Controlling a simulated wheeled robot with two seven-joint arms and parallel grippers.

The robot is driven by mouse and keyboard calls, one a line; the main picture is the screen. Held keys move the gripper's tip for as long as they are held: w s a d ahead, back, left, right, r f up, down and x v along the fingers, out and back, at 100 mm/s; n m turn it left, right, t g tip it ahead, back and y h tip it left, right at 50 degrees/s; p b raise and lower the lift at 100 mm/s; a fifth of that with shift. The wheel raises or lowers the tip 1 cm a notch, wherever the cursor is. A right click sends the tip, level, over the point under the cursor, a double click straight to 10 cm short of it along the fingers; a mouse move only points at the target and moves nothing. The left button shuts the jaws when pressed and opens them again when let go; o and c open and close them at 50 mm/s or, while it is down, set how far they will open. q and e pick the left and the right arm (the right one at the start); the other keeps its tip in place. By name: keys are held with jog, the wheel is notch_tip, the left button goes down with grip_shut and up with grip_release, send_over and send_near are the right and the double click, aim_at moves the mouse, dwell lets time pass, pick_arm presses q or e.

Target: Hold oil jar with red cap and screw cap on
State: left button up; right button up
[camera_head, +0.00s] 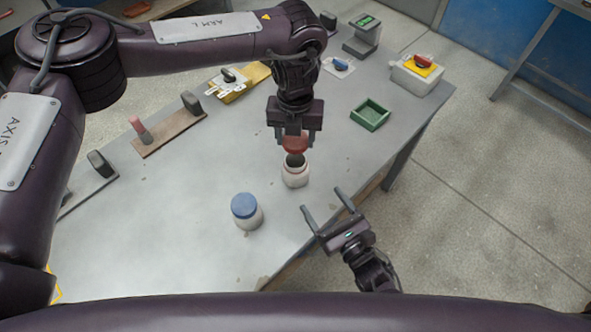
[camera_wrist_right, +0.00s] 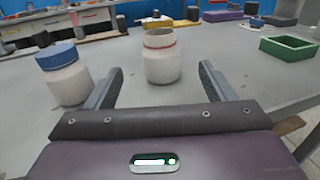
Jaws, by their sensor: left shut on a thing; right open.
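The oil jar (camera_head: 295,178) stands upright on the table with its dark mouth uncovered. In the right wrist view the jar (camera_wrist_right: 162,62) is pale, with a reddish band near its top. My left gripper (camera_head: 295,132) points down above the jar, shut on the red cap (camera_head: 295,144). The cap is over the mouth and looks apart from it. My right gripper (camera_head: 321,199) is open and empty at the table's front edge. Its fingers point toward the jar, which shows between them in the wrist view, beyond the tips.
A blue-capped jar (camera_head: 246,212) stands left of the oil jar; it also shows in the wrist view (camera_wrist_right: 66,76). A green tray (camera_head: 370,114) is at the right. Boards with blocks and a yellow-topped box (camera_head: 418,70) line the back.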

aim_at(301, 171)
jog(key=shift+w+a, duration=0.1)
jog(key=x, duration=1.1)
jog(key=shift+w+a, duration=0.2)
jog(key=shift+w, duration=0.15)
jog(key=c, duration=1.4)
pick_arm(q)
jog(key=shift+f, duration=2.5)
pick_arm(e)
jog(key=shift+c, duration=0.2)
